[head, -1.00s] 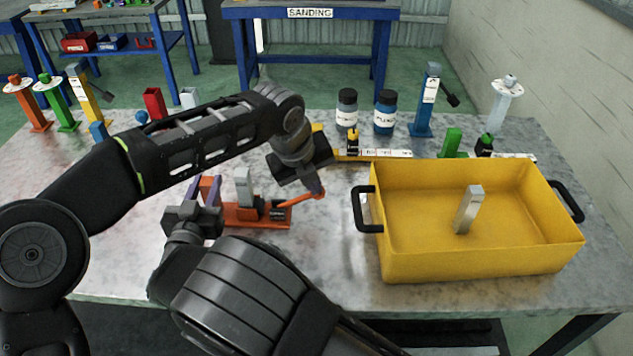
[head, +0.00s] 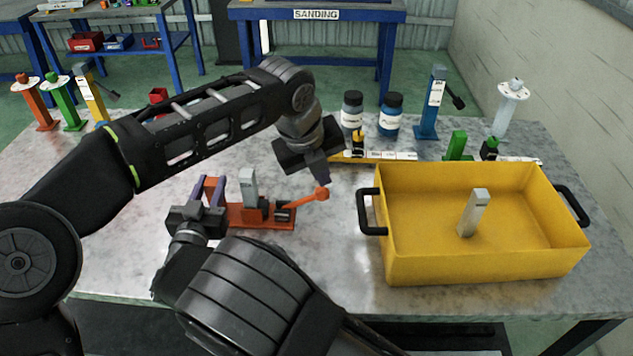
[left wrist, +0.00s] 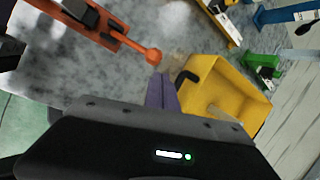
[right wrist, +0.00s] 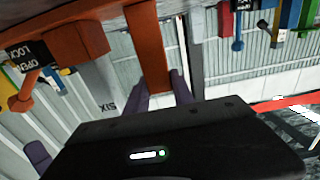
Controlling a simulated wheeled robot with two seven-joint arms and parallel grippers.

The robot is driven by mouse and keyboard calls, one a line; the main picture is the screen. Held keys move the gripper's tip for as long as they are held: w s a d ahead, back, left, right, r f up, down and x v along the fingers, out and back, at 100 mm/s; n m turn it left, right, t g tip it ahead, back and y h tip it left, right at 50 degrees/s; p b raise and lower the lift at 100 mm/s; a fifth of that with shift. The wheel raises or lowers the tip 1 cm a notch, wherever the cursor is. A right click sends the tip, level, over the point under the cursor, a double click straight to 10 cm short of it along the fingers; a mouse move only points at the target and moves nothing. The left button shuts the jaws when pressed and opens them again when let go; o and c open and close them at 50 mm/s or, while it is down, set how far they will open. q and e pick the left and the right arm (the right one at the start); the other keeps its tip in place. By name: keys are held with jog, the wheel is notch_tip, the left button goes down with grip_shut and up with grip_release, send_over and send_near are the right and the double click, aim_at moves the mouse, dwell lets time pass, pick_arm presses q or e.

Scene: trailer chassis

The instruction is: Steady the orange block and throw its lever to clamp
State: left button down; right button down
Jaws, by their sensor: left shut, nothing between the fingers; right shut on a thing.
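The orange block (head: 272,223) lies on the grey table in the head view, with a grey upright piece (head: 248,188) in it. Its orange lever (head: 305,199) points right and ends in a ball, which also shows in the left wrist view (left wrist: 153,56). My right gripper (head: 206,190) is shut on an orange upright bar (right wrist: 148,45) of the block, at its left end. "OPEN" and "LOCK" labels show beside it in the right wrist view. My left gripper (head: 319,174) is shut and empty, its purple fingertips (left wrist: 160,92) just beyond the lever ball.
A yellow tray (head: 480,268) with black handles stands right of the lever and holds a grey block (head: 473,213). Two dark bottles (head: 390,115), a blue stand (head: 431,105) and a green piece (head: 456,146) stand behind it. Coloured stands line the back left.

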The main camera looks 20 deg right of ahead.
pick_arm(q)
jog(key=r, duration=0.1)
jog(key=s+r, duration=0.1)
jog(key=r, duration=0.2)
jog(key=shift+s+d, duration=0.35)
jog(key=shift+s, duration=0.05)
